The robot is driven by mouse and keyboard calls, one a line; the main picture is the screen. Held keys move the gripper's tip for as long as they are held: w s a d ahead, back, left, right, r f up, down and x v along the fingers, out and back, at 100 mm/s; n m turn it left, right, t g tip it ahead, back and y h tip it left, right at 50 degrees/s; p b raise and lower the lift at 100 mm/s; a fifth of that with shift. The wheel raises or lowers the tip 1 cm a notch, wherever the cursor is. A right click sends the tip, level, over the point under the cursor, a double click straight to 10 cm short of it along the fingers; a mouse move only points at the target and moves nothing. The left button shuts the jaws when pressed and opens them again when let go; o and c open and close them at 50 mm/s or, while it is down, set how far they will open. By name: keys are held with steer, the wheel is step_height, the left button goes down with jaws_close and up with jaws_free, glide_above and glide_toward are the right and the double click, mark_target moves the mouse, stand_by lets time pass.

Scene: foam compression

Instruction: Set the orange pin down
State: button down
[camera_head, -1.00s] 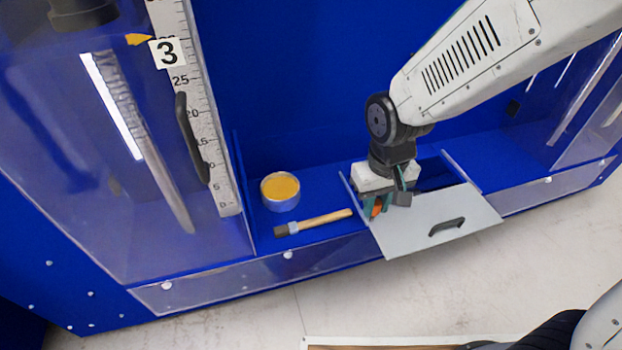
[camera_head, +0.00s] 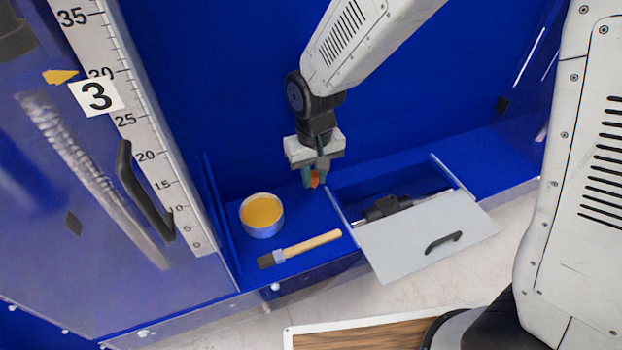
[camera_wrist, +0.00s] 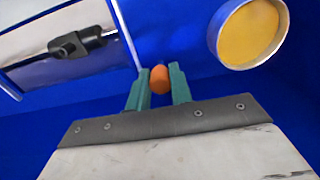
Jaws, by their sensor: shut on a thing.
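The orange pin (camera_wrist: 160,79) is between the two green fingers of my gripper (camera_wrist: 158,88) in the wrist view. In the head view the orange pin (camera_head: 315,180) shows as a small orange tip at the end of my gripper (camera_head: 313,178). My gripper is shut on it. It is over the blue shelf, left of the open hatch and right of the round tin. I cannot tell whether the pin touches the shelf. Much of the pin is hidden by the fingers.
A tin of yellow paste (camera_head: 262,214) and a wooden-handled brush (camera_head: 303,248) stand and lie on the blue shelf. An open grey hatch cover (camera_head: 410,245) with a handle lies beside an opening holding a dark fitting (camera_head: 388,206). A ruler (camera_head: 150,150) and clear panel are at the left.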

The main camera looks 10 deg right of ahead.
mark_target(313, 186)
steer(key=shift+a+f, duration=0.1)
steer(key=shift+f, duration=1.55)
steer(key=shift+f, duration=0.1)
steer(key=c, duration=1.3)
jaws_free()
steer(key=shift+f, duration=0.1)
steer(key=shift+o, duration=0.2)
